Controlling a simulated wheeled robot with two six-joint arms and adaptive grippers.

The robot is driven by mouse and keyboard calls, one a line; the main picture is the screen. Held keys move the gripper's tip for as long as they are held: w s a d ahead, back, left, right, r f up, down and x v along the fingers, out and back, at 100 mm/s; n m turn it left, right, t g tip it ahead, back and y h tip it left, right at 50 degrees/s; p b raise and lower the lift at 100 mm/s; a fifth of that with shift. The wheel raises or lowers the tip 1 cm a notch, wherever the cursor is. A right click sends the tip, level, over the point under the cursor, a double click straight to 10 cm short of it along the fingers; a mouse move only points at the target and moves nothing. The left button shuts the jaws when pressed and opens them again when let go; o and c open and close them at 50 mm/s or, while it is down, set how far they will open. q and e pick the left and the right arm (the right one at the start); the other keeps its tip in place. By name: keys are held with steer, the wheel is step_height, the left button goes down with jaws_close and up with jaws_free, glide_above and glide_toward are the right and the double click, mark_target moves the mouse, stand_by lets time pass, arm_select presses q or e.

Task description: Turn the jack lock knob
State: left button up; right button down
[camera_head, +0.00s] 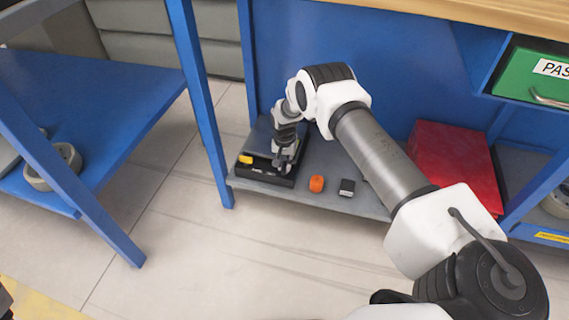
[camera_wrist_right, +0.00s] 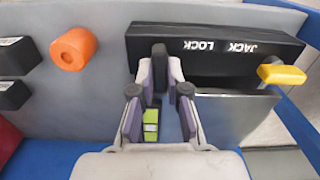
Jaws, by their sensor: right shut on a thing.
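The jack lock is a black box (camera_wrist_right: 215,52) with white "JACK LOCK" lettering, upside down in the right wrist view. In the head view the black box (camera_head: 262,177) sits at the left end of the grey lower shelf. A dark upright bar, seemingly the lock knob (camera_wrist_right: 159,64), stands at the box's front. My right gripper (camera_wrist_right: 160,82) is shut on this knob, a finger on either side. In the head view the right gripper (camera_head: 282,161) reaches down onto the box, hiding the knob. My left gripper is not in view.
A yellow piece (camera_wrist_right: 282,75) sits at one end of the box. An orange part (camera_head: 316,184) and a small dark block (camera_head: 347,187) lie on the shelf to the right. A red box (camera_head: 455,165) stands farther right. A blue post (camera_head: 206,105) rises close left of the shelf.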

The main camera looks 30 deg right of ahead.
mark_target(284, 166)
stand_by(0.3)
steer(key=c, duration=1.2)
jaws_free()
steer(key=shift+o, duration=0.2)
step_height(284, 166, up, 12)
